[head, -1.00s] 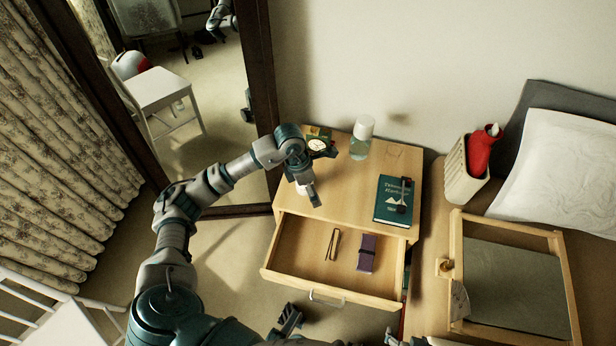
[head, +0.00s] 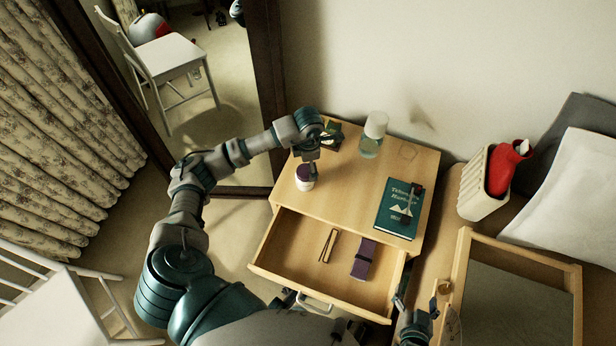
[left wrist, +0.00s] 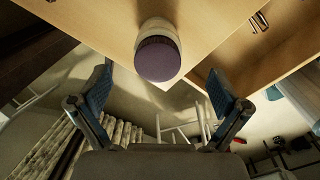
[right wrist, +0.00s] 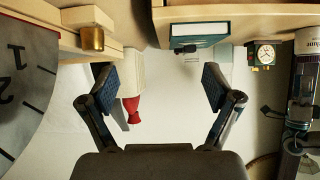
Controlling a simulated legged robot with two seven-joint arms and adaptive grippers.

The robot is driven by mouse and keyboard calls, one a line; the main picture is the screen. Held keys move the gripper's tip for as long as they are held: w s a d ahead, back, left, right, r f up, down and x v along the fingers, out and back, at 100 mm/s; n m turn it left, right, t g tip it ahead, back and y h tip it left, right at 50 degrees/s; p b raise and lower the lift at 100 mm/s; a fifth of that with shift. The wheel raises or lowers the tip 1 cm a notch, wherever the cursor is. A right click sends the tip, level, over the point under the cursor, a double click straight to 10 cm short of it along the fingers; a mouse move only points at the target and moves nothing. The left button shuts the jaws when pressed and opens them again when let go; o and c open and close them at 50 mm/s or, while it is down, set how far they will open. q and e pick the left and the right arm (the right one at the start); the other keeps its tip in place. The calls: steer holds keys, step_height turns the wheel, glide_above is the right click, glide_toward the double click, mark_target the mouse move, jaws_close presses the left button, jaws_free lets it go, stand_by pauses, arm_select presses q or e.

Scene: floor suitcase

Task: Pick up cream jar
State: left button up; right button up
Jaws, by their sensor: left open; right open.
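The cream jar (head: 305,178) is white with a dark purple lid and stands upright near the left front edge of the nightstand top (head: 345,190). In the left wrist view the jar (left wrist: 158,52) lies beyond and between the spread fingers, lid toward the camera. My left gripper (head: 312,152) is open and empty, just above and behind the jar in the head view; its fingers are partly hidden. My right gripper (head: 417,308) is open and empty, low at the bottom of the head view, right of the drawer. Its open fingers also show in the right wrist view (right wrist: 158,85).
A clear bottle (head: 372,140), a small clock (head: 331,136) and a green book (head: 402,208) are on the nightstand. The open drawer (head: 275,262) holds a purple case (head: 363,260) and tweezers-like item (head: 328,245). A mirror stands left; a white bin (head: 478,195) stands right.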

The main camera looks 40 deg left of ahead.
mark_target(305, 171)
arm_select(q)
steer(key=shift+f, duration=0.8)
steer(key=shift+a+f, duration=0.15)
steer(key=shift+f, duration=0.35)
steer(key=f, duration=0.1)
steer(key=f+b, duration=0.1)
steer(key=f, duration=0.2)
steer(key=shift+s+a+b, duration=0.3)
steer(key=shift+s+a, duration=0.05)
steer(key=shift+w+f, duration=0.1)
steer(key=shift+f, duration=0.35)
steer(key=shift+r, duration=0.1)
arm_select(e)
steer(key=w+a+r+t+y, duration=0.1)
steer(key=w+r+t, duration=0.2)
steer(key=r+t, duration=0.1)
steer(key=shift+w+a+r, duration=0.25)
steer(key=shift+a+r, duration=0.1)
steer(key=shift+a, duration=0.05)
arm_select(q)
steer(key=c, duration=1.5)
